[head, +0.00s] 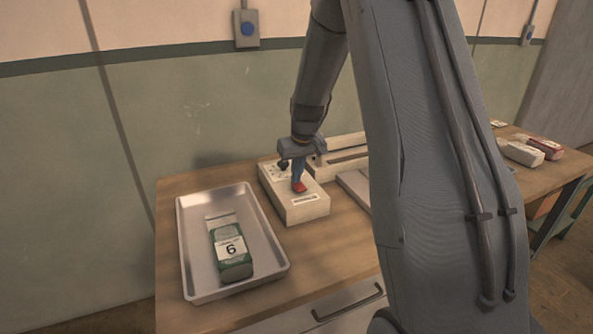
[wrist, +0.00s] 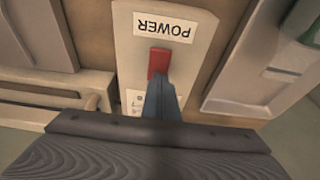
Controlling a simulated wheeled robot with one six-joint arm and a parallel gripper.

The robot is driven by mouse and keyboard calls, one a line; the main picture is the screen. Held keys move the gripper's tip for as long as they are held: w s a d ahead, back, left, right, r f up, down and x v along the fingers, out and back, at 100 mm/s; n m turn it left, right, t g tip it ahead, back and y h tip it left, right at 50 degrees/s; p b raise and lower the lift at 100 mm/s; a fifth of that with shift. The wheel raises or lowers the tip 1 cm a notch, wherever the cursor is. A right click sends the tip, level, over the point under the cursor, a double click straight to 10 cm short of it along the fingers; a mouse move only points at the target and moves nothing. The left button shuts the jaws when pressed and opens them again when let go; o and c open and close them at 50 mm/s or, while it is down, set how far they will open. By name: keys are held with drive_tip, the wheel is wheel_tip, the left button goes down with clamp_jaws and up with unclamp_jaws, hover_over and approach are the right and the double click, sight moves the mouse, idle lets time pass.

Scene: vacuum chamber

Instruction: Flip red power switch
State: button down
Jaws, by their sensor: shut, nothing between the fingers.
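The red power switch (head: 299,186) sits on top of a cream power box (head: 305,208) on the wooden table in the head view. In the wrist view the red switch (wrist: 158,62) shows on the box, beside a white label reading POWER (wrist: 163,27). My gripper (head: 297,172) points down over the box, shut and empty. In the wrist view its fingertips (wrist: 160,82) are right at the near end of the red switch and overlap its edge. I cannot tell whether they touch it. The fingers hide part of the box behind the switch.
A metal tray (head: 187,245) with a green package (head: 232,250) labelled 6 stands left of the box. A cream rail-like fixture (head: 345,142) is behind to the right. White and red packages (head: 545,148) lie at the far right. The table front between tray and my arm is clear.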

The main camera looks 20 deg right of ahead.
drive_tip(key=shift+w+f, duration=0.1)
drive_tip(key=shift+f, duration=0.15)
idle(0.4)
drive_tip(key=shift+s+r, duration=0.1)
drive_tip(key=shift+s, duration=0.8)
